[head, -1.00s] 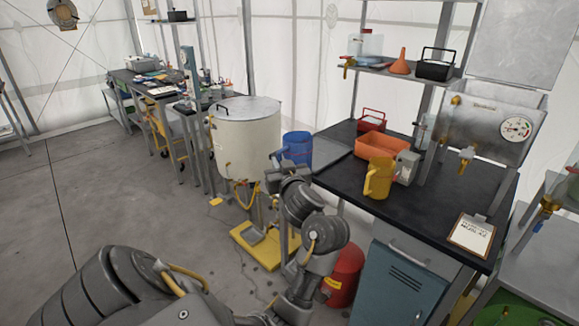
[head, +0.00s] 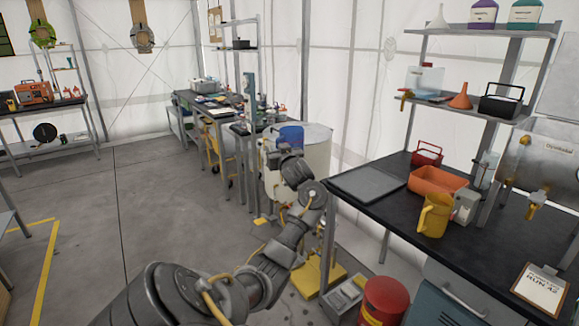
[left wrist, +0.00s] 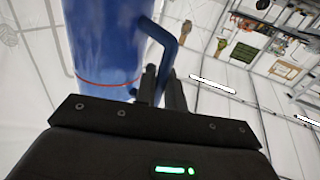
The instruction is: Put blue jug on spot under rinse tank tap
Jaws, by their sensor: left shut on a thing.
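The blue jug (head: 291,135) is held up in front of the pale round drum (head: 318,150); only its upper part shows past my wrist. My left gripper (head: 284,152) is shut on its handle. In the left wrist view the jug (left wrist: 105,40), with a red line round it, rises beyond the gripper (left wrist: 160,88), its blue handle between the fingers. A steel tank (head: 545,165) with a brass tap (head: 533,211) stands at the right. A clear tank (head: 427,80) with a brass tap is on a shelf. I cannot tell which is the rinse tank. My right gripper is out of view.
The dark bench (head: 400,225) holds a grey flat tray (head: 364,182), an orange bin (head: 436,181), a yellow jug (head: 433,216) and a red box (head: 427,153). A red canister (head: 383,300) stands on the floor by the bench. Open floor lies to the left.

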